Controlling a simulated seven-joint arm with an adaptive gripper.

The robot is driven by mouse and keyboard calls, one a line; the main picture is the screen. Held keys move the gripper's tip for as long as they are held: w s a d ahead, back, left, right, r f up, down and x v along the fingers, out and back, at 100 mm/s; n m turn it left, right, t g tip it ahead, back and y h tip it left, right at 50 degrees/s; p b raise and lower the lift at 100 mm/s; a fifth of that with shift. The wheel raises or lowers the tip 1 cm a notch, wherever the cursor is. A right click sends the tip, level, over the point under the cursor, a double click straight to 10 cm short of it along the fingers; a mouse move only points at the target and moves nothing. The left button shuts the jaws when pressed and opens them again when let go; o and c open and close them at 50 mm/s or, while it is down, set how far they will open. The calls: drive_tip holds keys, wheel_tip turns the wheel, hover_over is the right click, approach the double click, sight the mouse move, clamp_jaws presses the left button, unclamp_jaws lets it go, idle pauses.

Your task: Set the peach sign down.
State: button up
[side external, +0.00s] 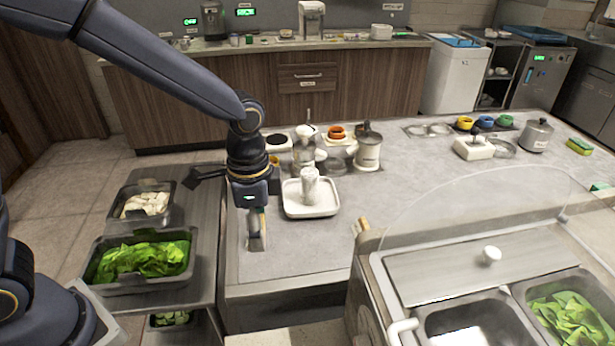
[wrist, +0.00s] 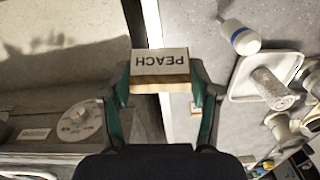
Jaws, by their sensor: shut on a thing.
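The peach sign (wrist: 160,62) is a small pale block with a wooden edge, and its word PEACH reads upside down in the wrist view. My gripper (wrist: 160,84) is shut on it, with one finger at each side. In the side external view my gripper (side external: 257,238) points down at the left end of the grey counter (side external: 310,250). The sign is hard to make out there. In the wrist view it appears over the counter's edge; I cannot tell whether it touches the counter.
A white tray (side external: 310,212) holding a pale upright cylinder stands right of my gripper. Bins of green leaves (side external: 140,258) and white pieces (side external: 145,204) sit on a lower shelf at left. A clear shield (side external: 480,215) stands at right. The counter's front middle is mostly bare.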

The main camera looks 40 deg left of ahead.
wheel_tip(320, 180, up, 5)
drive_tip(key=w+a+n, duration=0.1)
drive_tip(key=w+a, duration=0.1)
drive_tip(key=a, duration=1.6)
drive_tip(key=w+f, duration=0.4)
drive_tip(key=f, duration=0.1)
drive_tip(key=w+f, duration=0.4)
drive_tip(key=w, duration=0.1)
drive_tip(key=w+f, duration=0.4)
drive_tip(key=f, duration=0.1)
drive_tip(key=shift+w+a+f, duration=0.3)
drive_tip(key=shift+a+f, duration=0.05)
drive_tip(key=shift+w+f, duration=0.15)
drive_tip(key=shift+f, duration=0.05)
drive_tip(key=shift+w+f, duration=0.15)
drive_tip(key=shift+f, duration=1.5)
drive_tip(key=shift+f, duration=0.15)
